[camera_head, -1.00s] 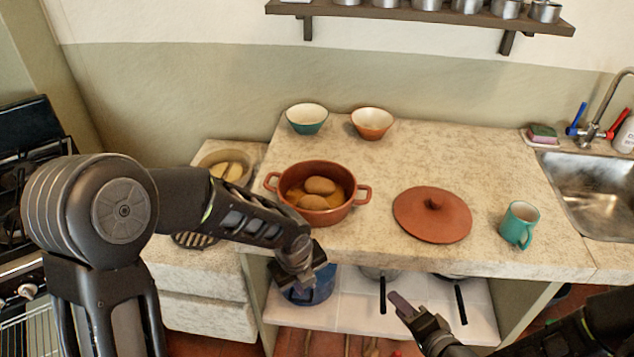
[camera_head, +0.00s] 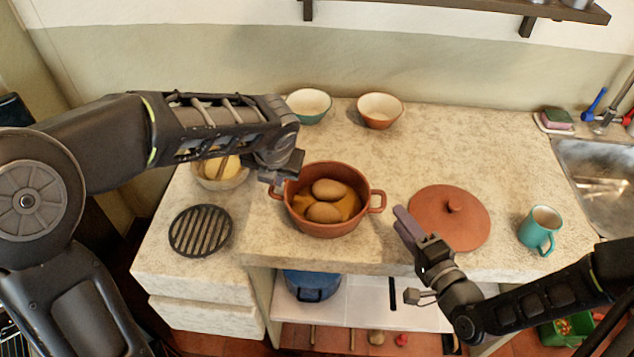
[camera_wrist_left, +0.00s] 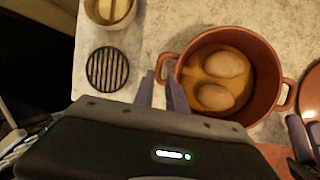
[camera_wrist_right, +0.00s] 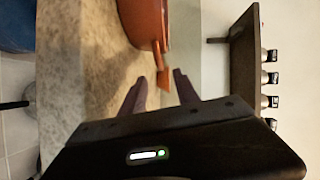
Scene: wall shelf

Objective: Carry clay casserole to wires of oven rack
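The clay casserole (camera_head: 337,222), a reddish-brown two-handled pot holding potatoes (camera_head: 328,190) in orange sauce, stands uncovered on the stone counter. My left gripper (camera_head: 284,174) is at its left handle. In the left wrist view the left fingers (camera_wrist_left: 162,88) are apart, just short of the handle, with nothing between them. My right gripper (camera_head: 408,226) is in front and right of the pot. In the right wrist view its fingers (camera_wrist_right: 160,85) are apart and empty, pointing at a handle (camera_wrist_right: 160,62). Only a sliver of what looks like oven rack wires (camera_head: 9,335) shows at lower left.
The clay lid (camera_head: 450,222) lies right of the pot, close to my right gripper; a teal mug (camera_head: 540,230) stands farther right. Two bowls (camera_head: 309,105) (camera_head: 380,110) stand behind. A black round trivet (camera_head: 200,231) and a bowl of food (camera_head: 222,182) are on the left.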

